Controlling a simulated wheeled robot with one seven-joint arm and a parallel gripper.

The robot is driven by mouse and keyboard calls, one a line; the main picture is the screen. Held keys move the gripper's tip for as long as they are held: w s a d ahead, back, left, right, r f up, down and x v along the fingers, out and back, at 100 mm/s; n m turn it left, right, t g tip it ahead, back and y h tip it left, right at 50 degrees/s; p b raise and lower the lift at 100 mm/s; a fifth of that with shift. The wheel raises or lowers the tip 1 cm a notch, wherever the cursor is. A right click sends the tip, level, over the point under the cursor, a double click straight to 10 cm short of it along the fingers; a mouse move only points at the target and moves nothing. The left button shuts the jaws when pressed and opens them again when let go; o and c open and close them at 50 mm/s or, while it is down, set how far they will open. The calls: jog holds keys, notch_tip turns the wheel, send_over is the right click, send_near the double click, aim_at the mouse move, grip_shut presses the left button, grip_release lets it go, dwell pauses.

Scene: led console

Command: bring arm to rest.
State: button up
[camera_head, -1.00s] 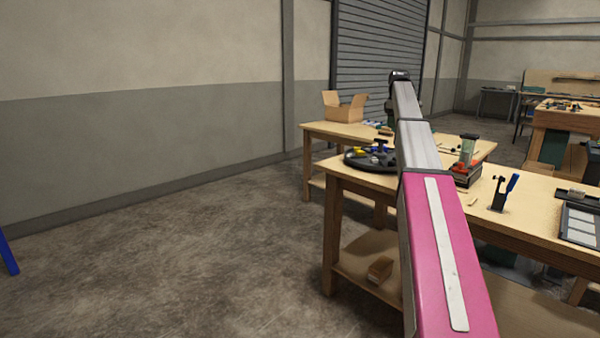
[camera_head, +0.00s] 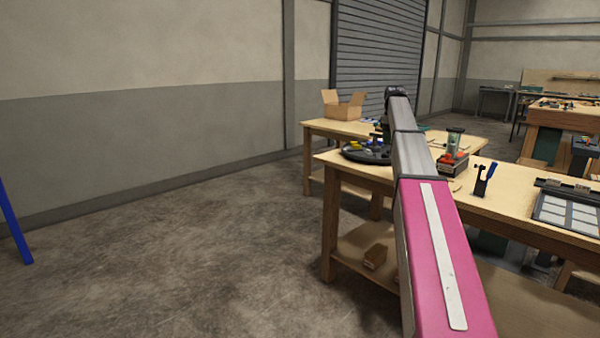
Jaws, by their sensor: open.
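My arm (camera_head: 437,255) reaches forward from the bottom right, a pink link followed by grey ones, up to a dark joint (camera_head: 396,93). Beyond that joint the arm is hidden behind its own links. My gripper cannot be made out in this view. The arm passes in front of the near workbench (camera_head: 515,215) in the picture and hides part of it. I cannot tell whether any part of the arm touches the bench.
On the near bench are a round black tray (camera_head: 366,153), a red-and-black device (camera_head: 452,160), a black stand with a blue part (camera_head: 484,180) and a panelled tray (camera_head: 568,210). An open carton (camera_head: 342,104) stands on the farther bench. Floor (camera_head: 180,260) at left is clear except a blue post (camera_head: 14,225).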

jog(key=s+a+f+m, duration=0.1)
jog(key=s+a+f, duration=0.35)
jog(key=f, duration=0.55)
jog(key=s+a+f+m, duration=0.25)
jog(key=s+f, duration=0.35)
jog(key=f, duration=0.3)
jog(key=s+a+f+m, duration=0.1)
jog(key=s+a+f, duration=0.4)
jog(key=f, duration=0.5)
jog(key=s+a+f+m, duration=0.2)
jog(key=s+f, duration=0.6)
jog(key=s, duration=0.4)
jog(key=s+a+f+m, duration=0.2)
jog(key=s+a+f, duration=0.2)
jog(key=s+f, duration=0.4)
jog(key=s, duration=0.4)
jog(key=shift+a+f, duration=0.35)
jog(key=shift+a, duration=0.05)
jog(key=shift+s, duration=0.1)
